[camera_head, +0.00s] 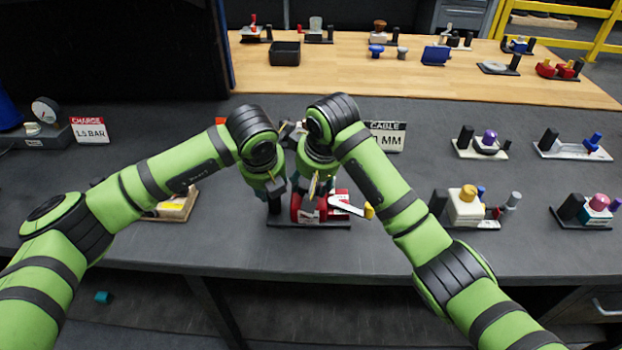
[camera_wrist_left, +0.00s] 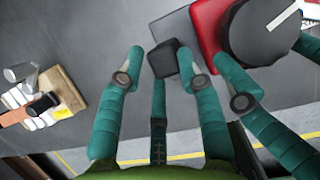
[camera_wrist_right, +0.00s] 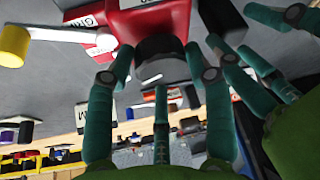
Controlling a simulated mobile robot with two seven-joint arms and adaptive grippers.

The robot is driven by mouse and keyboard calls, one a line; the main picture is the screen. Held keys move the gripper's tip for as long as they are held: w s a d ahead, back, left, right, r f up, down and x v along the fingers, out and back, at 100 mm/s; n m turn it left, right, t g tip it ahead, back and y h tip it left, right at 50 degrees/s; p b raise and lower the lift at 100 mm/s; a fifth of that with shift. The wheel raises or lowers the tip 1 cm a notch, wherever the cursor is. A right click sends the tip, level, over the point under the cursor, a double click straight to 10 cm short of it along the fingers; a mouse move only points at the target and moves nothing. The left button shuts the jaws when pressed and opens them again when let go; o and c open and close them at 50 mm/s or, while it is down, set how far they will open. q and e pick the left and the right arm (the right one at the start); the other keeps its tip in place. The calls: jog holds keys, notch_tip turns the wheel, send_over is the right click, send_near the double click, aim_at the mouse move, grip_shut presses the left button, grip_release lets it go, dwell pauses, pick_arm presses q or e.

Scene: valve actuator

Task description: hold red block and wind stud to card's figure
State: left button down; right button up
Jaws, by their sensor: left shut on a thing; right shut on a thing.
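The red block (camera_head: 310,212) sits on a dark base on the near bench, partly hidden by my grippers. In the left wrist view its dark round stud (camera_wrist_left: 262,32) with a white mark stands on the red body (camera_wrist_left: 207,22). My left gripper (camera_head: 272,193) is shut on a black post (camera_wrist_left: 164,58) beside the red block. My right gripper (camera_head: 316,187) is shut on the dark round stud (camera_wrist_right: 160,58), below the red body in the right wrist view. A white lever with a yellow tip (camera_head: 369,211) juts right. The CABLE card (camera_head: 388,136) behind is partly covered; "MM" shows.
A CHARGE card (camera_head: 90,130) reading 1.5 BAR stands left beside a gauge (camera_head: 45,110). A wooden-based fixture (camera_head: 175,206) sits close left of my left gripper. Several fixtures, one with a yellow knob (camera_head: 468,192), stand right. A black bin (camera_head: 285,54) is at the back.

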jog(key=shift+w+a+r, duration=0.1)
jog(key=shift+a+r, duration=0.2)
jog(key=shift+r, duration=0.05)
jog(key=o, duration=1.1)
jog(key=shift+d+v, duration=0.15)
jog(key=shift+v, duration=2.8)
jog(key=shift+d+v, duration=0.15)
jog(key=shift+v, duration=2.85)
jog(key=shift+f, duration=0.15)
